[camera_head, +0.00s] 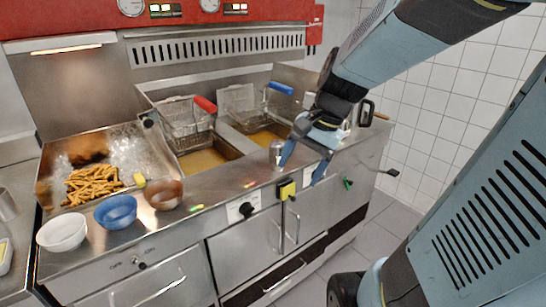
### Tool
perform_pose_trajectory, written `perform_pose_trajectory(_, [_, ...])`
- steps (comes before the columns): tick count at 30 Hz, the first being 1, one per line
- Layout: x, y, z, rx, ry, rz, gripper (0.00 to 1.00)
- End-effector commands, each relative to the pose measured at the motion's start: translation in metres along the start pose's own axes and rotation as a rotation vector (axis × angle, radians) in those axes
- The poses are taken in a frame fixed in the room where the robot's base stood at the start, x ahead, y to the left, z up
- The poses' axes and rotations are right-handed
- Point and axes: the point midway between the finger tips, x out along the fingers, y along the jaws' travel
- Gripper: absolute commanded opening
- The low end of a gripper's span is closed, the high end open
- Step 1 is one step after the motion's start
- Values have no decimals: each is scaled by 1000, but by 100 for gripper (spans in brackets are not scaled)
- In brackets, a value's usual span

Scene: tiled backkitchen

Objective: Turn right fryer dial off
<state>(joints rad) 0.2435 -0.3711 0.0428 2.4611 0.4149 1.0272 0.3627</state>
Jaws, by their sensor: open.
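The fryer has two oil wells side by side. A black dial (247,209) on a white plate sits on the steel front below the left well. A yellow block (286,190) with a dark stem sits on the front to its right, below the right well. A small green knob (347,183) is farther right on the front. I cannot tell for certain which of these is the right fryer dial, nor its setting. My gripper (303,172) is open, its blue fingers pointing down above the counter's front edge, just above and right of the yellow block. I see nothing between the fingers.
Baskets with a red handle (205,104) and a blue handle (281,88) sit over the wells. Bowls (116,211) and a fries tray (135,147) are at left. A black handle (388,172) juts out at right.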

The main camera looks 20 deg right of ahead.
Motion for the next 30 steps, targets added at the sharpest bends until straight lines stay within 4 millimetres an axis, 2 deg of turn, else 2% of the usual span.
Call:
perform_pose_trajectory(6, [30, -8, -27, 398, -203, -55, 74])
perform_pose_trajectory(17, [70, -17, -85, 1046, -542, -150, 74])
perform_pose_trajectory(23, [90, -12, -127, 1401, -747, -208, 74])
perform_pose_trajectory(30, [113, 6, -184, 1804, -1020, -284, 74])
